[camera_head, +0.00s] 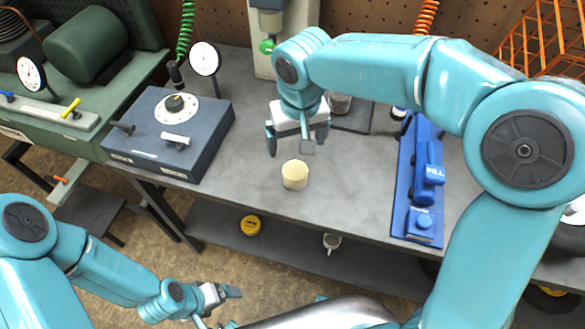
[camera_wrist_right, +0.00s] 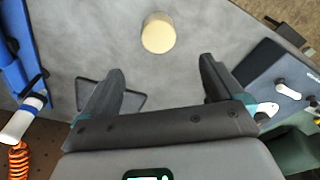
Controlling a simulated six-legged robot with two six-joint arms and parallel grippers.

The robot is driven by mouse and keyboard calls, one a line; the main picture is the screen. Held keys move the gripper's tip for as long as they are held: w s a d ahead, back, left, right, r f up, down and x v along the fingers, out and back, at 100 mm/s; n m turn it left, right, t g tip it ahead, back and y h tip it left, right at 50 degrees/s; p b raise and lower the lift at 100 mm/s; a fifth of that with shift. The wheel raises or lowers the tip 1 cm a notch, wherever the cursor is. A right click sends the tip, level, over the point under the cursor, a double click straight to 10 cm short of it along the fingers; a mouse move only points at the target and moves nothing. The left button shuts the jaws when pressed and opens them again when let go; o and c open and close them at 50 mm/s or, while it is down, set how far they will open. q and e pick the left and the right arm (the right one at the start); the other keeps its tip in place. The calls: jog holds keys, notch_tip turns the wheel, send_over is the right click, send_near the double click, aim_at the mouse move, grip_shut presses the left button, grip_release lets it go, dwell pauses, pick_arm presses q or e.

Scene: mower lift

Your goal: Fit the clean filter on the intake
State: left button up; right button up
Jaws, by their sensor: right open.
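A cream cylinder (camera_head: 295,175), which looks like the clean filter, stands upright on the grey bench near its front edge. It also shows in the right wrist view (camera_wrist_right: 158,33), ahead of the fingertips. My right gripper (camera_head: 297,140) is open and empty above the bench, just behind the cylinder and apart from it; its two dark fingers are spread in the right wrist view (camera_wrist_right: 163,72). My left gripper (camera_head: 228,293) is low in front of the bench, away from the cylinder; its jaws are too small to read. I cannot tell which part is the intake.
A dark blue box (camera_head: 150,150) with a dial stands left on the bench (camera_head: 245,175). A blue tool (camera_head: 420,185) lies at the right. A dark mat (camera_head: 353,122) with a metal part lies behind my right gripper. A yellow item (camera_head: 250,225) sits on the lower shelf.

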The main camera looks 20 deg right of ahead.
aim_at(296, 171)
jog(key=f, duration=0.8)
jog(key=shift+w+f, duration=0.15)
jog(key=shift+w, duration=0.1)
jog(key=shift+s+f, duration=0.1)
jog(key=shift+f, duration=0.45)
jog(key=f, duration=0.2)
jog(key=w+f, duration=0.1)
jog(key=f, duration=0.1)
jog(key=shift+d+f, duration=0.1)
jog(key=shift+f, duration=0.1)
jog(key=shift+s+r, duration=0.1)
jog(key=shift+s, duration=0.1)
jog(key=c, duration=1.1)
